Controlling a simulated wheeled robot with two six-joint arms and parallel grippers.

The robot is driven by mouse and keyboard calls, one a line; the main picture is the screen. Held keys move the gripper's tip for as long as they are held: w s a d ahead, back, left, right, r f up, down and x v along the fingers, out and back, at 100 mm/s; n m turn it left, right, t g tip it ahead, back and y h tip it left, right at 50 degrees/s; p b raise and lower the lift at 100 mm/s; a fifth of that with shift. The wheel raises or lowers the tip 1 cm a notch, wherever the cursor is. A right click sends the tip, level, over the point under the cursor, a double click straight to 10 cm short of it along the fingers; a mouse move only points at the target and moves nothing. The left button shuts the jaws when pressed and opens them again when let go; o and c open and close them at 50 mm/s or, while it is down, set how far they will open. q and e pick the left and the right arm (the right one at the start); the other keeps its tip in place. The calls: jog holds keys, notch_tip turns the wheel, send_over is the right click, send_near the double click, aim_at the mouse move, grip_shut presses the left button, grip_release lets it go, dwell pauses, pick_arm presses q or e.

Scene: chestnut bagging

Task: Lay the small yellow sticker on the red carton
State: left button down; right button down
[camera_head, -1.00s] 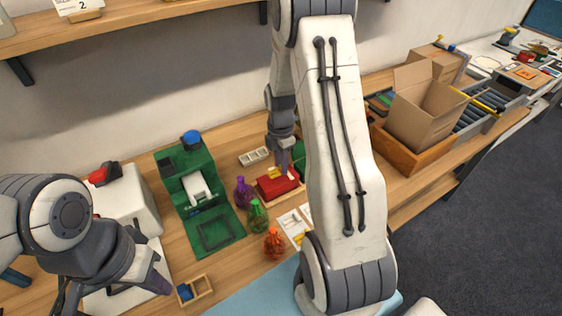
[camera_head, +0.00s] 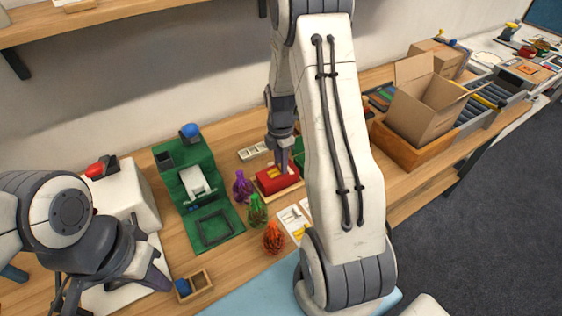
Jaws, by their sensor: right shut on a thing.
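The red carton (camera_head: 278,181) lies on the wooden bench in the middle of the head view, on a light base with red edges. The small yellow sticker (camera_head: 268,172) shows at the carton's upper left, beside my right fingertips. My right gripper (camera_head: 282,168) points down at the carton and is shut on the sticker; its fingertips partly hide it. Whether the sticker touches the carton's top is too small to tell. My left gripper (camera_head: 118,288) is at the lower left, away from the carton, with its fingers apart and nothing seen between them.
Purple (camera_head: 242,188), green (camera_head: 257,211) and orange (camera_head: 273,238) net bags stand left of and in front of the carton. A green stand (camera_head: 201,202) is further left. My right arm hides the bench to the right. An open cardboard box (camera_head: 422,112) stands in a wooden tray.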

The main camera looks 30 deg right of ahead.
jog(key=c, duration=0.6)
grip_release()
notch_tip(320, 180, up, 7)
jog(key=p, duration=0.6)
dwell(0.5)
